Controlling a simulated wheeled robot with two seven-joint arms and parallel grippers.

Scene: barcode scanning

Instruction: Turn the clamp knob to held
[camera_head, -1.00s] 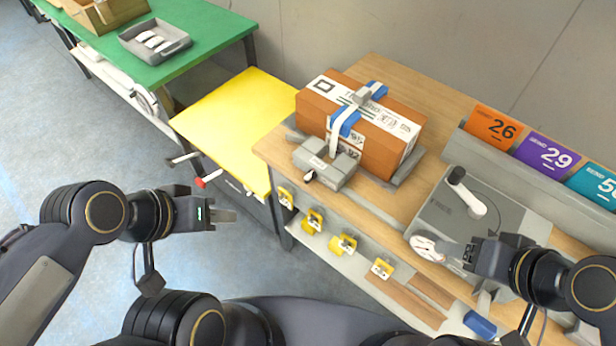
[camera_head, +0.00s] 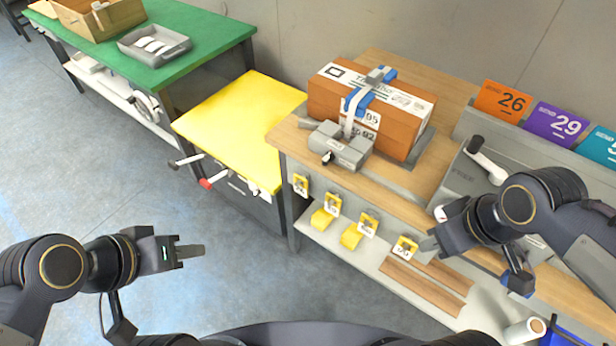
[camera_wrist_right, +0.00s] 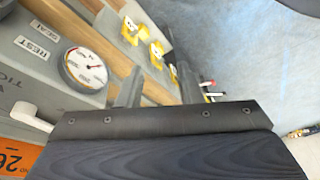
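A grey clamp block (camera_head: 340,147) stands at the front of a strapped brown box (camera_head: 370,112) on the wooden bench. A small dark knob with a light mark (camera_head: 327,157) is on its front left corner; I cannot read its setting. My right gripper (camera_head: 432,243) is at the bench's front edge, right of and apart from the clamp block. In the right wrist view its fingers (camera_wrist_right: 160,90) stand apart with nothing between them. My left gripper (camera_head: 190,251) is over the floor at the left, away from the bench, holding nothing visible; its finger gap is unclear.
A grey lever unit (camera_head: 465,178) is beside my right arm; its dial (camera_wrist_right: 85,68) shows in the wrist view. Yellow tagged pieces (camera_head: 367,225) line the bench front. A yellow table (camera_head: 240,110) and a green table (camera_head: 190,50) are at left. The floor in front is clear.

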